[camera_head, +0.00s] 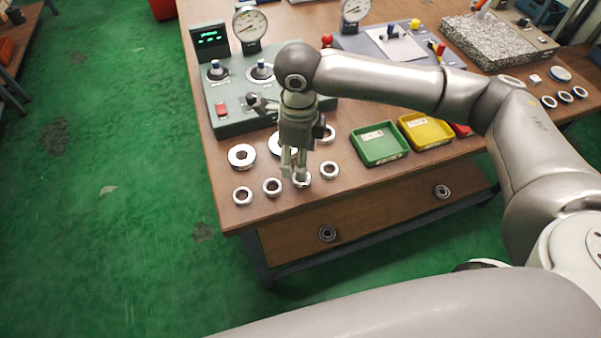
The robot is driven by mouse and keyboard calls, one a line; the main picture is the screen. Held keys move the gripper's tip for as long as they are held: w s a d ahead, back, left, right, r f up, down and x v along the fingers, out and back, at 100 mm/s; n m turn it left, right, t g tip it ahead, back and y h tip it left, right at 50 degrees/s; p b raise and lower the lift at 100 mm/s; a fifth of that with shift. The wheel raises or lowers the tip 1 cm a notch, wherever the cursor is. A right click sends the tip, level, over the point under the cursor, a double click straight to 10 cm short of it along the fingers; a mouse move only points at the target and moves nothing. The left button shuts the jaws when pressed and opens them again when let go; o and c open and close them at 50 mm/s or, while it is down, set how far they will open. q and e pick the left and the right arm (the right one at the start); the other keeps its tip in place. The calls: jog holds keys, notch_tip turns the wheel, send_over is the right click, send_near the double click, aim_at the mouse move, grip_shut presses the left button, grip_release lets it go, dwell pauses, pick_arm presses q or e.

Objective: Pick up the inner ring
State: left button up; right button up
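Several small silver rings lie on the brown table. In the front row are a ring at the left (243,196), a ring beside it (271,187), a ring under my gripper (303,182) and a ring at the right (329,170). A larger, thicker ring (242,156) lies behind them at the left. I cannot tell by looks which one is the inner ring. My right gripper (294,175) points down, its fingers apart, with the tips at or just above the third front ring, partly hiding it. Contact is unclear. My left gripper is not in view.
Behind the rings stands a grey-green test fixture (237,110) with a dial gauge (250,25). A green tray (379,145) and a yellow tray (425,131) stand to the right. More rings (565,97) lie at the far right. The table's front edge is close to the front row.

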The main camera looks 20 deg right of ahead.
jog(key=shift+d+f, duration=0.1)
jog(key=shift+f, duration=0.65)
jog(key=f+p, duration=0.1)
jog(key=f, duration=0.3)
jog(key=shift+s+d+f+p, duration=0.15)
jog(key=shift+d+p, duration=0.05)
jog(key=shift+p, duration=0.15)
jog(key=shift+f, duration=0.4)
jog(key=c, duration=1.1)
jog(key=shift+r, duration=0.1)
